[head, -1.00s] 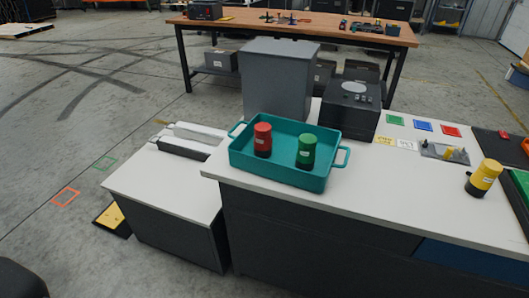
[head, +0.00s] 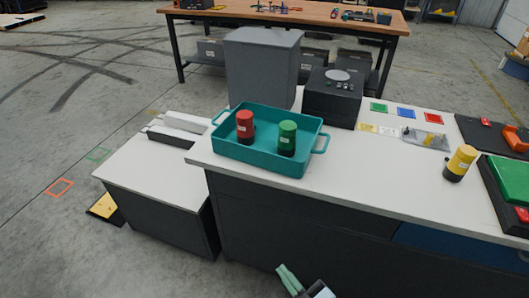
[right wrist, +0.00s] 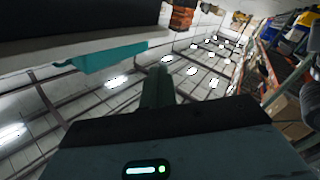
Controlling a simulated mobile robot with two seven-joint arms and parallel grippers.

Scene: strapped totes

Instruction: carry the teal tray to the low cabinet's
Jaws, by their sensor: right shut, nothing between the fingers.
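The teal tray (head: 262,158) sits on the left end of the white-topped counter (head: 350,185). It holds a red cylinder (head: 245,127) and a green cylinder (head: 287,138), both upright with black bases. The low cabinet (head: 145,180), with a white top, stands left of the counter and lower than it. My right gripper (head: 290,280) is at the bottom of the head view, in front of the counter, well apart from the tray, shut and empty. In the right wrist view its fingers (right wrist: 157,88) are together, and part of the tray (right wrist: 108,57) shows at upper left. My left gripper is out of view.
Two light bars (head: 178,128) lie at the back of the low cabinet's top; its front part is clear. A grey box (head: 262,70) and a black device (head: 333,95) stand behind the tray. A yellow cylinder (head: 460,162) stands farther right on the counter.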

